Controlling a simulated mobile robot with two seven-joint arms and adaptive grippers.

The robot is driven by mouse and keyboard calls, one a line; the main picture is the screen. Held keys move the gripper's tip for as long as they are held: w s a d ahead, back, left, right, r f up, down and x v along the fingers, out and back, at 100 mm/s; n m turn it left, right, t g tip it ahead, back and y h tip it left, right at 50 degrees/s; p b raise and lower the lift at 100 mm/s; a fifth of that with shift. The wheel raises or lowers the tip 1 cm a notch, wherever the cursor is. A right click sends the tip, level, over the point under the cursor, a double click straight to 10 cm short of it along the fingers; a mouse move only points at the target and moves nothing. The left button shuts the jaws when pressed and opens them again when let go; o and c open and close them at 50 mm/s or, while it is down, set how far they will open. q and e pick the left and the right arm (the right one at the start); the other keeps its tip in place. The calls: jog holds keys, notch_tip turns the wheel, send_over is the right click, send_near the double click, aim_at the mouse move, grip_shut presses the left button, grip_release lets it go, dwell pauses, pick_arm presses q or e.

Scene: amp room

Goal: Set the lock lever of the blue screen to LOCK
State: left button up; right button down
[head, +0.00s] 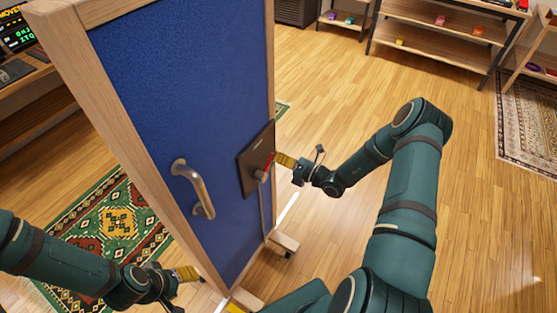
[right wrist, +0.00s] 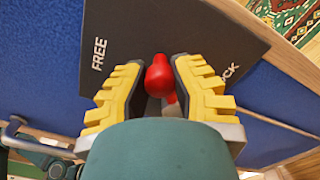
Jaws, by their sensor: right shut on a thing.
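The blue screen (head: 190,80) stands upright in a wooden frame. A dark plate (head: 250,150) is mounted near its right edge and also shows in the right wrist view (right wrist: 200,30). The plate carries the word FREE on the left and a partly hidden word ending in CK on the right. The red lock lever (head: 269,160) has a round knob (right wrist: 158,72) lying between the two words. My right gripper (head: 283,160) is shut on the lever, with its yellow fingers (right wrist: 160,85) on both sides. My left gripper (head: 186,274) is low, left of the screen; its jaw state is unclear.
A metal pull handle (head: 193,188) sticks out of the screen left of the plate. The screen's wooden foot (head: 284,242) rests on the floor near my right arm. A patterned rug (head: 110,225) lies at left. Shelves (head: 440,45) stand at the back; open floor (head: 330,100) lies between.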

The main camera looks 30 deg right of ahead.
jog(key=f+m, duration=0.1)
jog(key=m, duration=0.1)
jog(key=f+m+b, duration=0.1)
jog(key=f+m, duration=0.1)
jog(key=d+f+m, duration=0.1)
jog(key=m, duration=0.1)
jog(key=shift+w+f+b, duration=0.3)
jog(key=shift+w+b, duration=0.05)
jog(key=shift+w, duration=0.05)
dwell(0.3)
jog(key=c, duration=0.7)
grip_release()
jog(key=shift+c, duration=0.2)
